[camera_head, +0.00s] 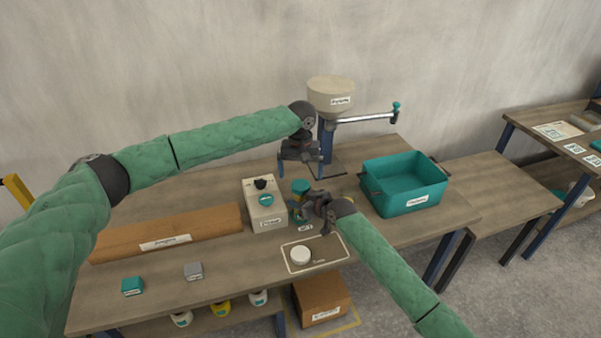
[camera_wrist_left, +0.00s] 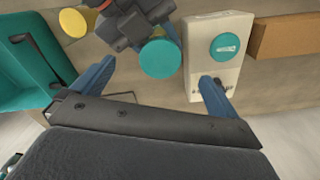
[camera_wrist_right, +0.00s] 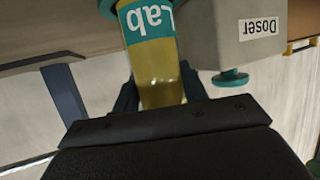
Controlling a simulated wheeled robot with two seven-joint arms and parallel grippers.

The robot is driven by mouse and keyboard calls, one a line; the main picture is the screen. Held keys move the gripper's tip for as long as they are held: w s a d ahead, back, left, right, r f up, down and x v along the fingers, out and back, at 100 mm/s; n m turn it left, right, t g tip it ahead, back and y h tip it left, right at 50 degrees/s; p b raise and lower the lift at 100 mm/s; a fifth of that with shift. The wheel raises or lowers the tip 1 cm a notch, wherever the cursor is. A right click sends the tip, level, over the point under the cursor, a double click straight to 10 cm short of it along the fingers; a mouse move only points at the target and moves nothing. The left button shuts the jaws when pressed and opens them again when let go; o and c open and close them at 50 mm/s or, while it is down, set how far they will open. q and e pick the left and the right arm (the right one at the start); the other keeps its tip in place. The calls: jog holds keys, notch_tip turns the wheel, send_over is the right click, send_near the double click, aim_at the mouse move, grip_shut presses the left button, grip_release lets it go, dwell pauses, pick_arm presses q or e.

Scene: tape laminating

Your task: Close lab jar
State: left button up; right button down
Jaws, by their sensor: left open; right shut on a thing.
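The lab jar (camera_wrist_right: 155,75) shows in the right wrist view with a teal "Lab" label and a yellow body. My right gripper (camera_head: 308,212) is shut on it beside the doser. A round teal top (camera_head: 301,187) shows just above the right fingers; it also shows in the left wrist view (camera_wrist_left: 160,58). I cannot tell whether it is a lid fully seated on the jar. My left gripper (camera_head: 300,157) is open and empty, above and slightly behind the teal top. In the left wrist view its blue fingers are spread apart.
A beige doser (camera_head: 264,207) with a teal button stands left of the jar. A dispenser (camera_head: 331,95) on a column rises behind. A teal tote (camera_head: 417,190) stands right. A white disc (camera_head: 301,255) sits on a marked pad in front. A long brown box (camera_head: 170,231) lies left.

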pick_arm(q)
notch_tip(320, 180, up, 12)
dwell(0.8)
jog(key=shift+d+f, duration=0.1)
pick_arm(e)
jog(key=c, duration=0.7)
grip_release()
jog(key=shift+d, duration=0.1)
jog(key=shift+s+d, duration=0.25)
jog(key=shift+s, duration=0.05)
pick_arm(q)
jog(key=shift+f+b, duration=1.05)
jog(key=shift+b, duration=0.05)
pick_arm(e)
jog(key=v, duration=0.7)
jog(key=shift+w+r, duration=0.1)
jog(key=shift+w, duration=0.05)
